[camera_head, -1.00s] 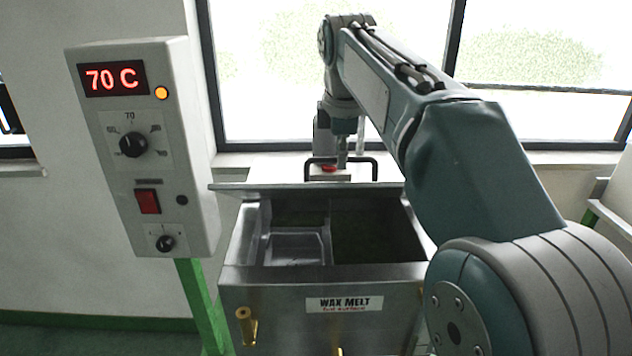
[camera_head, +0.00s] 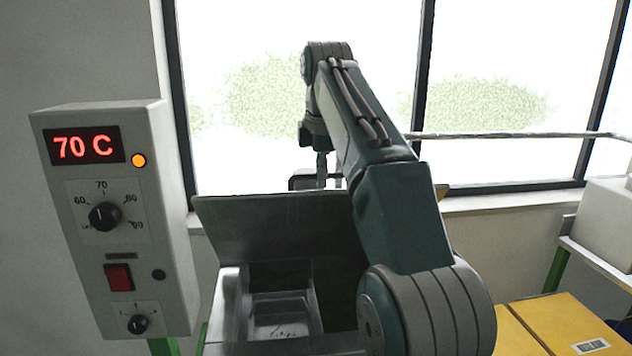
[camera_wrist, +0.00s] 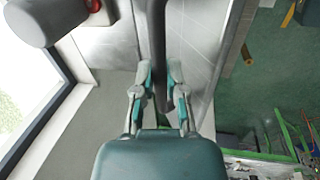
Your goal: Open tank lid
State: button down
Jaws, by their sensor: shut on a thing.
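The tank lid (camera_head: 275,228) is a grey metal panel, tilted up along the back of the wax tank (camera_head: 228,305). Its face is toward me in the head view. The dark lid handle (camera_head: 298,182) shows above the lid's upper edge. My gripper (camera_head: 321,178) is behind that edge, partly hidden by the lid. In the wrist view my gripper (camera_wrist: 158,82) has its fingers on both sides of the grey handle bar (camera_wrist: 151,40), shut on it. The tank's open inside shows a clear-looking tray (camera_head: 282,315); my arm covers the tank's right side.
A control box (camera_head: 115,220) reading 70 C stands left of the tank. A window (camera_head: 270,100) is behind. Yellow boxes (camera_head: 560,325) and a white box on a green-legged stand (camera_head: 605,225) are at the right.

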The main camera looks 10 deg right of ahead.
jog(key=shift+w+d+r, duration=0.1)
jog(key=shift+w+d, duration=0.15)
jog(key=shift+w, duration=0.1)
dwell(0.3)
jog(key=c, duration=0.8)
grip_release()
jog(key=shift+o, duration=0.6)
jog(key=shift+d, duration=0.3)
jog(key=shift+a, duration=0.2)
